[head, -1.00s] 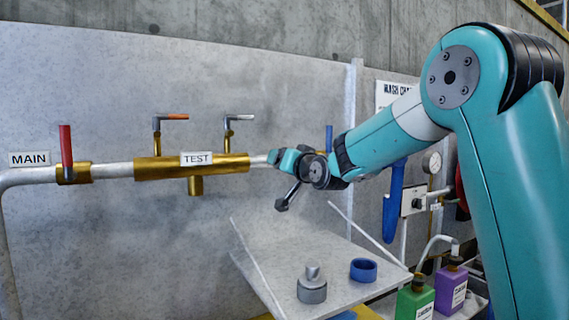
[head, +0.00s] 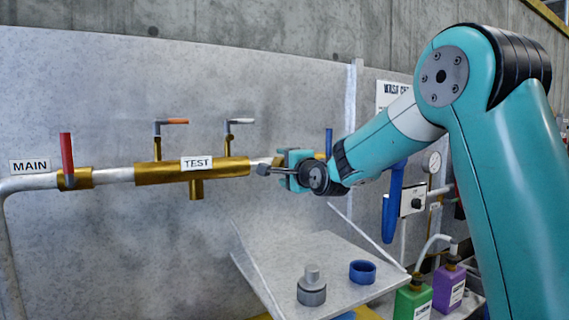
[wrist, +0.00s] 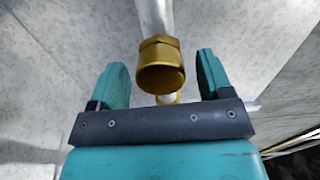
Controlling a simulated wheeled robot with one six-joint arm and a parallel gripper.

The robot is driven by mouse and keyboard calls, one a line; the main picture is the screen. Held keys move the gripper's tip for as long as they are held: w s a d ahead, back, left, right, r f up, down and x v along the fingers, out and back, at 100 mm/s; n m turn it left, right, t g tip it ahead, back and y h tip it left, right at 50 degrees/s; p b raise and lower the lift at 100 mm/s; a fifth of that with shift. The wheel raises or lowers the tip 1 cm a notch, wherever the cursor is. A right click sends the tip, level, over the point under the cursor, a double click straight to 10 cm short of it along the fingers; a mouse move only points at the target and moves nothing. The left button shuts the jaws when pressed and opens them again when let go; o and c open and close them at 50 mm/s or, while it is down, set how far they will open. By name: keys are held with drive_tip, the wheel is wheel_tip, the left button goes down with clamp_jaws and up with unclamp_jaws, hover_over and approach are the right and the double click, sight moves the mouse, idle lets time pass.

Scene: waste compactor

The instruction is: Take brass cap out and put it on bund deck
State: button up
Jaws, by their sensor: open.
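In the wrist view a brass piece with a hexagonal collar (wrist: 160,66), which looks like the brass cap, sits at the end of a pale pipe (wrist: 155,18). My gripper (wrist: 164,70) is open, with one teal finger on each side of the brass piece and a visible gap to each. I cannot tell how deep the piece sits between the fingers. In the head view my gripper (head: 288,160) is by the right end of the wall pipe and hides most of that end. A pale deck (head: 345,252), probably the bund deck, is below it.
A grey knobbed cap (head: 312,287) and a blue ring (head: 363,271) stand on the deck. The brass TEST manifold (head: 165,170) with two lever valves is left of my gripper. Green (head: 413,302) and purple (head: 449,284) bottles stand at lower right.

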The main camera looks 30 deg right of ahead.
drive_tip(key=shift+m, duration=0.8)
drive_tip(key=m+p, duration=0.2)
drive_tip(key=m, duration=0.1)
drive_tip(key=shift+r, duration=0.15)
drive_tip(key=shift+m, duration=1)
drive_tip(key=c, duration=1)
drive_tip(key=n+b, duration=0.2)
drive_tip(key=shift+f+n, duration=0.35)
drive_tip(key=shift+n, duration=0.05)
drive_tip(key=shift+r+n+b, duration=0.2)
drive_tip(key=shift+n+b, duration=0.25)
drive_tip(key=shift+n, duration=0.75)
drive_tip(key=shift+f+n+b, duration=0.2)
drive_tip(key=shift+n+b, duration=0.6)
drive_tip(key=shift+n, duration=0.1)
drive_tip(key=shift+r+n+b, duration=0.2)
drive_tip(key=shift+n+b, duration=0.55)
drive_tip(key=shift+n, duration=0.95)
